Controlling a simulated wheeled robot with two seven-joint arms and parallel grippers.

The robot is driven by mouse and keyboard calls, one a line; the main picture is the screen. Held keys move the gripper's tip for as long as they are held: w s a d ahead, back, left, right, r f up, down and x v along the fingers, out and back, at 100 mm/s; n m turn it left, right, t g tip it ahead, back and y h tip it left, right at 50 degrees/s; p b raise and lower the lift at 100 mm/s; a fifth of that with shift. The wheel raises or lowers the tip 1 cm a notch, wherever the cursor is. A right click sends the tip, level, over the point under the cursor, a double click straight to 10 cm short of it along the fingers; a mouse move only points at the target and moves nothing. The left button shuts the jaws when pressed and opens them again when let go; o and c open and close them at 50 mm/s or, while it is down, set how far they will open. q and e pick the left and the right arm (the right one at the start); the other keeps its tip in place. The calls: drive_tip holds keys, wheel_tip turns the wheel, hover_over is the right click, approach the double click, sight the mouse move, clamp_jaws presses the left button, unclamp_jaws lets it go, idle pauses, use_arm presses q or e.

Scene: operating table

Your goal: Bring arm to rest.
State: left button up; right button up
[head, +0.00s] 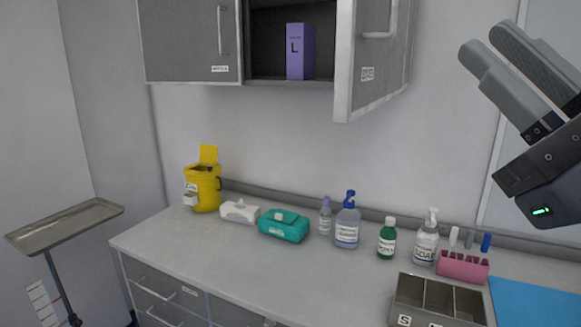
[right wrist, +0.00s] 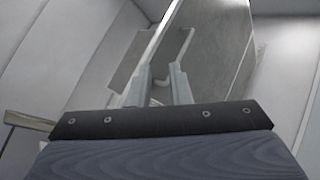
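My right gripper (head: 485,40) is raised at the upper right of the head view, well above the counter. Its two grey fingers stand apart with nothing between them, so it is open and empty. In the right wrist view its fingers (right wrist: 159,80) also show apart, with a grey cabinet door and its handle behind them. In the head view the gripper is to the right of the open cabinet door (head: 372,60) and not touching it. My left gripper is not in view.
A purple box (head: 299,51) marked L stands in the wall cabinet (head: 262,20). The counter (head: 225,258) holds a yellow bin (head: 203,190), packs, several bottles, a pink rack (head: 463,267), a divided tray (head: 401,298) and a blue mat (head: 530,300). A metal stand tray (head: 70,228) is at left.

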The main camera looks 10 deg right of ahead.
drive_tip(key=w+a+f+n+g, duration=0.25)
drive_tip(key=f+n, duration=0.25)
drive_tip(key=f, duration=0.4)
drive_tip(key=w+a+f+n+g+h, duration=0.1)
drive_tip(key=w+a+f+n+g, duration=0.15)
drive_tip(key=f+n+g, duration=0.4)
drive_tip(key=w+a+f+n+g, duration=0.1)
drive_tip(key=w+f+n, duration=0.25)
drive_tip(key=f, duration=0.65)
drive_tip(key=s+d+f+n+g+h, duration=0.1)
drive_tip(key=s+f+n+g, duration=0.1)
drive_tip(key=f, duration=0.6)
drive_tip(key=s+d+f+n+g+h, duration=0.2)
drive_tip(key=f+g, duration=0.1)
drive_tip(key=f, duration=0.5)
drive_tip(key=s+d+f+n+g+h, duration=0.1)
drive_tip(key=s+f+n+g+h, duration=0.1)
drive_tip(key=f, duration=0.6)
drive_tip(key=shift+s+d+f+n+g, duration=0.25)
drive_tip(key=shift+s+f+n+g, duration=0.15)
drive_tip(key=shift+g, duration=0.2)
drive_tip(key=shift+r, duration=0.1)
